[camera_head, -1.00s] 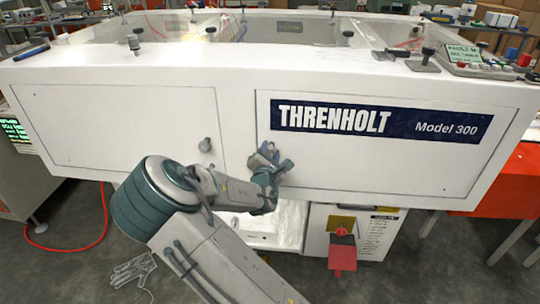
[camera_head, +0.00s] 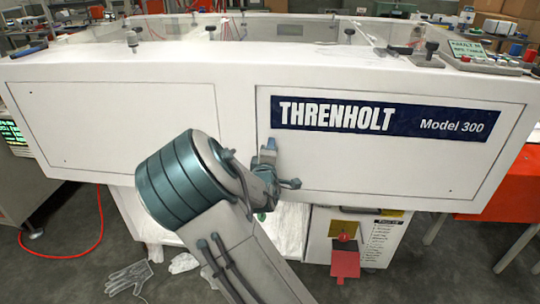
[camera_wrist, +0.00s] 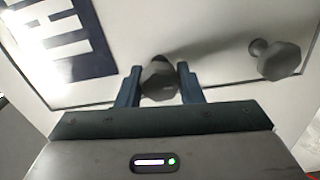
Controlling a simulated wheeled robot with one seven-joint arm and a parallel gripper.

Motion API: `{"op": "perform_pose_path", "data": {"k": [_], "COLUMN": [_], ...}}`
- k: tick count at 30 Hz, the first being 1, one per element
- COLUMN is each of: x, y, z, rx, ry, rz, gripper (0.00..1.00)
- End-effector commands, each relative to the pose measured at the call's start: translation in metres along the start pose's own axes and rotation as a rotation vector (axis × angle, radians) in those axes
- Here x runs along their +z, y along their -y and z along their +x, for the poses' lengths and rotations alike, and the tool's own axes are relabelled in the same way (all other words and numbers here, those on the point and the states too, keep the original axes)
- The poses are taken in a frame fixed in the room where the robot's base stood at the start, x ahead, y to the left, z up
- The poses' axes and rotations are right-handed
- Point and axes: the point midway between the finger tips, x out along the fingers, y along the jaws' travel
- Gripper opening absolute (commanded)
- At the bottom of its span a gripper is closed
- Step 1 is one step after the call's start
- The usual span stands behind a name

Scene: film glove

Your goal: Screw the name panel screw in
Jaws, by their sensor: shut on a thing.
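The name panel (camera_head: 375,160) is a white outlined panel on the machine's front, with a navy "THRENHOLT Model 300" label (camera_head: 390,119). My gripper (camera_head: 270,146) is at the panel's left edge, just below the label's left end. In the wrist view, my gripper (camera_wrist: 160,84) has its two blue fingers shut on a dark, knob-headed screw (camera_wrist: 159,78) by the panel edge. The screw's shank is hidden, so I cannot tell how deep it sits. A second dark knob-headed screw (camera_wrist: 275,59) stands out from the panel to the right, clear of the fingers.
Another outlined white panel (camera_head: 110,125) is at the left of the machine's front. A control box (camera_head: 485,57) and black knobs sit on top. A red cable lies at left.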

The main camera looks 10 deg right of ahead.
Motion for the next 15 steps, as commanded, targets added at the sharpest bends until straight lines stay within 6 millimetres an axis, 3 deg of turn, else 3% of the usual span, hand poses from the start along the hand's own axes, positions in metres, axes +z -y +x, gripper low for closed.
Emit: {"op": "perform_pose_path", "data": {"k": [15], "x": [0.0014], "y": [0.0025], "z": [0.0002], "rx": [0.002], "ry": [0.001], "rz": [0.495], "gripper": [0.11]}}
